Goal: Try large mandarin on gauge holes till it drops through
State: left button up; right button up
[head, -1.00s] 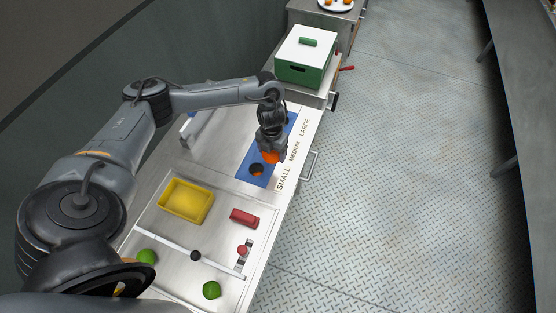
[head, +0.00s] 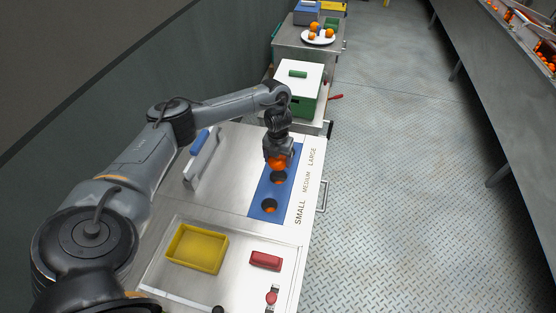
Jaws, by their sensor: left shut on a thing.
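The orange mandarin (head: 278,163) is between the fingers of my left gripper (head: 278,155). My left gripper is shut on it and points down over the far part of the blue gauge plate (head: 257,191). Two round holes show nearer than the mandarin: the one by SMALL (head: 269,206) and the one by MEDIUM (head: 279,178). Some orange shows inside both. The hole by LARGE is hidden behind the gripper and mandarin. I cannot tell whether the mandarin touches the plate. My right gripper is not in view.
A yellow tray (head: 197,248) and a red block (head: 265,260) are on the near counter. A green box with a white lid (head: 298,76) stands beyond the plate. A white plate with oranges (head: 318,38) is farther back. A blue-handled lever (head: 200,142) stands left of the gauge.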

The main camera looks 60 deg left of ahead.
pick_arm(q)
jog(key=shift+r+p, duration=0.1)
jog(key=shift+p, duration=0.2)
jog(key=shift+f+b, duration=1.3)
jog(key=shift+f, duration=0.95)
jog(key=shift+r+p, duration=0.55)
jog(key=shift+p, duration=0.05)
jog(key=shift+r, duration=0.15)
jog(key=shift+f, duration=0.5)
jog(key=shift+f+b, duration=0.45)
jog(key=shift+f, duration=0.05)
jog(key=shift+f+b, duration=0.35)
jog(key=shift+f, duration=0.25)
